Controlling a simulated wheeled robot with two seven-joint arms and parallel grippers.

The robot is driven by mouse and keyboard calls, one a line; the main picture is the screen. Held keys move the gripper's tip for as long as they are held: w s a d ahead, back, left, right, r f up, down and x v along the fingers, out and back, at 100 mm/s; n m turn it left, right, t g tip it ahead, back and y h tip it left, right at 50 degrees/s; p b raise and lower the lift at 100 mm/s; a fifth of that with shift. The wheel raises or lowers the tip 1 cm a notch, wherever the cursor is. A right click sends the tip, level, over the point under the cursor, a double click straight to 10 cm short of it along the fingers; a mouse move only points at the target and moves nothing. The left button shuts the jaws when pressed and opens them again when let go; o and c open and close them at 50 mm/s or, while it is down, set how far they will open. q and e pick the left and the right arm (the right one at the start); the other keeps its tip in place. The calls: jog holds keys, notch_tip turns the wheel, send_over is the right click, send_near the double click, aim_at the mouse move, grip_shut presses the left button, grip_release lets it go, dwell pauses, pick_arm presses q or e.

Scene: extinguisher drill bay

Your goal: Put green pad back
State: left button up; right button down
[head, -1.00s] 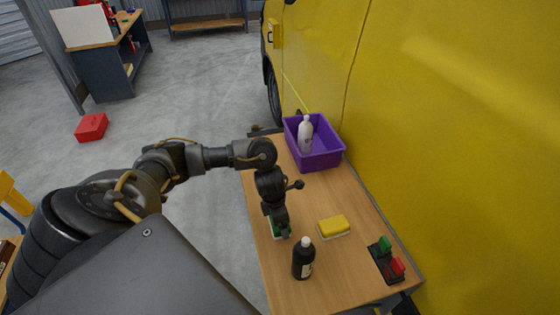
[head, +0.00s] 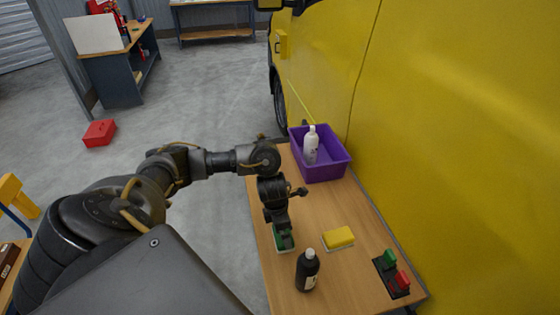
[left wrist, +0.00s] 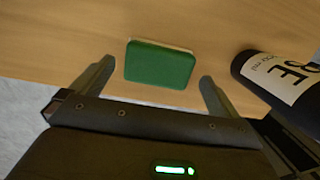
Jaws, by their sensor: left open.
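The green pad (left wrist: 158,65) lies flat on the wooden table (head: 285,300), near its left edge. In the left wrist view it sits just beyond and between the two open fingers of my left gripper (left wrist: 158,85), not touching either. In the head view the green pad (head: 277,238) is partly hidden under my left gripper (head: 285,240), which points down over it. My right gripper is not in either view.
A black bottle (head: 307,272) stands close by the pad. A yellow sponge (head: 339,238) lies to the right. A black holder with green and red pieces (head: 391,273) is at the right edge. A purple bin (head: 325,171) holding a white bottle (head: 311,146) stands at the far end, beside the yellow vehicle (head: 440,130).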

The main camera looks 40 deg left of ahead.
pick_arm(q)
notch_tip(320, 180, up, 8)
jog(key=s+p, duration=0.1)
jog(key=shift+a, duration=0.4)
jog(key=shift+s, duration=0.1)
